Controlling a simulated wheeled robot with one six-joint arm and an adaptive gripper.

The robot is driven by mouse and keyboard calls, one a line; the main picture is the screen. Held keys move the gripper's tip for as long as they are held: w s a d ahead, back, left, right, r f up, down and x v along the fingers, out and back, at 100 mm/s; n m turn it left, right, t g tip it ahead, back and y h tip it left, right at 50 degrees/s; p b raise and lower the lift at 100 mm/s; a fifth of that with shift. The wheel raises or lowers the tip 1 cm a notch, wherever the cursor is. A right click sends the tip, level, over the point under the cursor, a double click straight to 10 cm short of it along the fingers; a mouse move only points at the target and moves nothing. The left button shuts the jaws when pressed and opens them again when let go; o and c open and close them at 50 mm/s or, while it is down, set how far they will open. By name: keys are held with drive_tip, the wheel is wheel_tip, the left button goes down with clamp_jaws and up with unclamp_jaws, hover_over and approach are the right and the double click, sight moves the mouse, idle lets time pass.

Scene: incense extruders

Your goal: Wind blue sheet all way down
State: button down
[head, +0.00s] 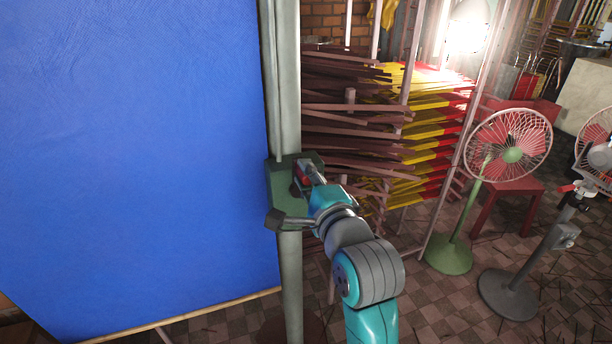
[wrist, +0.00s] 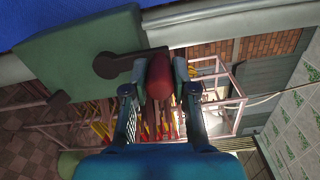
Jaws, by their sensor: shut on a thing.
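The blue sheet (head: 130,150) fills the left of the head view. It hangs flat, and a pale bar (head: 215,308) runs along its lower edge, with floor showing below. A green winch box (head: 286,208) sits on a grey post beside the sheet; it also shows in the wrist view (wrist: 85,55). A dark crank arm (wrist: 112,65) reaches from the box to a red handle (wrist: 161,78). My gripper (wrist: 160,92) is shut on the red handle, one finger on each side. In the head view my gripper (head: 310,176) is at the box, partly hiding the crank.
Racks of brown, yellow and red incense sticks (head: 430,125) stand close behind the post. A green-based fan (head: 512,154) and another dark-based stand (head: 508,295) are at the right. Tiled floor (head: 435,305) lies open between the arm and the fans.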

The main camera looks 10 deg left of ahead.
drive_tip(key=c, duration=0.9)
unclamp_jaws()
drive_tip(key=shift+d, duration=0.1)
drive_tip(key=v, duration=1.2)
drive_tip(key=shift+w, duration=0.1)
